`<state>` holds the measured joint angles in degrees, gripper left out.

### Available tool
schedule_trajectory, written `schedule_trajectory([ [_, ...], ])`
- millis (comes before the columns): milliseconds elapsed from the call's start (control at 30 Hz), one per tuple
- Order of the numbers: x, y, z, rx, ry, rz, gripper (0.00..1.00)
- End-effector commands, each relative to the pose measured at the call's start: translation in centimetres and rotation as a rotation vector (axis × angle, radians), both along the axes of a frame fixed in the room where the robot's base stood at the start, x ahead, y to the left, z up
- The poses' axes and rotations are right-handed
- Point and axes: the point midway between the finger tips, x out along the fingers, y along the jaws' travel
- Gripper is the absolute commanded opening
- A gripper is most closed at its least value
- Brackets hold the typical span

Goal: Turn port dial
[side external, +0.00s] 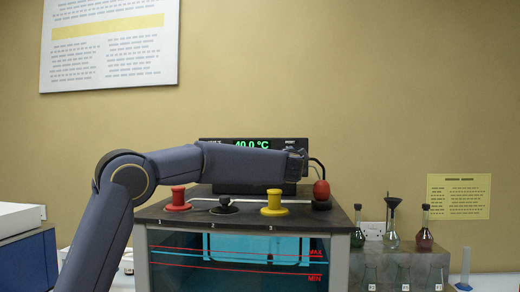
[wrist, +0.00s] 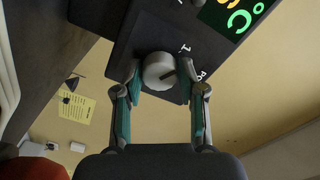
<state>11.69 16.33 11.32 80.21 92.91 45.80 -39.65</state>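A round grey dial (wrist: 160,70) with a dark pointer mark sits on the black front panel of the controller (wrist: 130,55) in the wrist view. White marks, including a "1", are printed beside it. My gripper (wrist: 160,80) is open, with its two teal-padded fingers on either side of the dial. The left finger looks very close to the dial's edge; I cannot tell whether it touches. A gap shows on the right. In the side view the controller (side external: 215,144) reads 40.0 °C in green, and my forearm hides most of its front, including the dial.
The bath top (side external: 160,212) carries a red knob (side external: 178,198), a black knob (side external: 224,206), a yellow knob (side external: 273,203) and a red-and-black bulb (side external: 321,190) close below my wrist. Several flasks (side external: 424,228) stand in a rack at right.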

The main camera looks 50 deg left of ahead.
Motion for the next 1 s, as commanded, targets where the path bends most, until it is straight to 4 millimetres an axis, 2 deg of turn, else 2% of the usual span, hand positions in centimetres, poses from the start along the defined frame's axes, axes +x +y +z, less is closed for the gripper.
schedule_trajectory([
  [33,0.0,0.0,0.0,0.000,0.000,0.000,0.48],
  [167,0.0,0.0,0.0,0.001,0.001,0.000,0.62],
  [433,0.0,0.0,0.0,0.001,0.001,0.000,0.62],
  [567,-0.5,-0.6,0.1,0.000,0.000,-0.002,0.62],
  [1000,-6.9,-6.9,0.0,0.000,0.000,-0.004,0.62],
])
